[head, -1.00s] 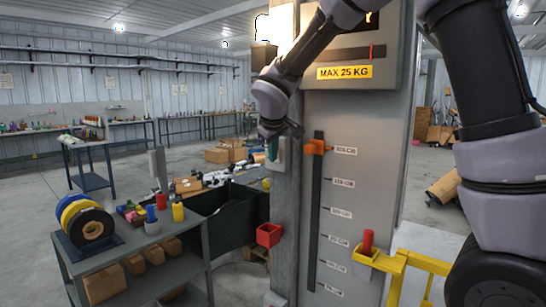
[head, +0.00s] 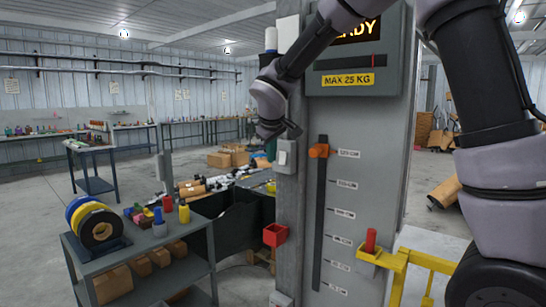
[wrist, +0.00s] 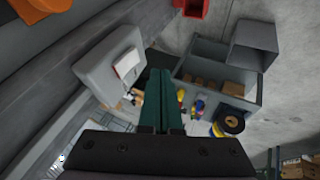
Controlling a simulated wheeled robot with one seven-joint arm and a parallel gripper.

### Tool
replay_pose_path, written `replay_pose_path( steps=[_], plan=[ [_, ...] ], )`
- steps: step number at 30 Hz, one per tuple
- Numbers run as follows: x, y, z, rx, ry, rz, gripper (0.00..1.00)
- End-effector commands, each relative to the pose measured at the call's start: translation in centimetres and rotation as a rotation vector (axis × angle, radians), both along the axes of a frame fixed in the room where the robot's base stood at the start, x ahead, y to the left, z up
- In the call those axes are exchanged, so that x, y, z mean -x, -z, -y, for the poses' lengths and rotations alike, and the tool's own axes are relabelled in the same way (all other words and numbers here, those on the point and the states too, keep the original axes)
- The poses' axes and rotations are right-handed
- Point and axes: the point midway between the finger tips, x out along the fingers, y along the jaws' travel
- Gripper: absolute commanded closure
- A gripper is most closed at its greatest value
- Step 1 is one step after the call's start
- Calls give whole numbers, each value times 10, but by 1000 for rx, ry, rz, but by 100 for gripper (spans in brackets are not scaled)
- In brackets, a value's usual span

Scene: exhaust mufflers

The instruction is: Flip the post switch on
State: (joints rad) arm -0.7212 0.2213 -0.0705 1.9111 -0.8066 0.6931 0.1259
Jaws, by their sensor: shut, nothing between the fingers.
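The post switch (head: 286,156) is a light grey box with a white rocker on the grey post, below and right of my wrist. The rocker's on or off position is too small to tell. In the wrist view the switch box (wrist: 108,70) and its white rocker (wrist: 127,64) lie just left of my fingertips. My gripper (wrist: 160,72) has green fingers pressed together, with nothing between them. In the head view my gripper (head: 270,149) is just left of the switch box, its tips partly hidden. I cannot tell whether it touches the box.
The grey panel carries an orange slider (head: 319,151) and a dark sign (head: 356,30) with lit letters ending in "ADY". A shelf cart (head: 150,245) stands at left. A yellow frame (head: 400,262) stands at right.

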Motion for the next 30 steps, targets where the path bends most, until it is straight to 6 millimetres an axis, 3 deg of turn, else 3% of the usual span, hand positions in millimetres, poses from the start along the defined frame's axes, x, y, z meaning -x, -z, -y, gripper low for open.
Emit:
replay_pose_path(
  steps=[18, 30],
  plan=[
    [50, -72, -1, -3, -2, 2, 100],
    [58, -82, 0, -1, -2, 0, 100]
  ],
)
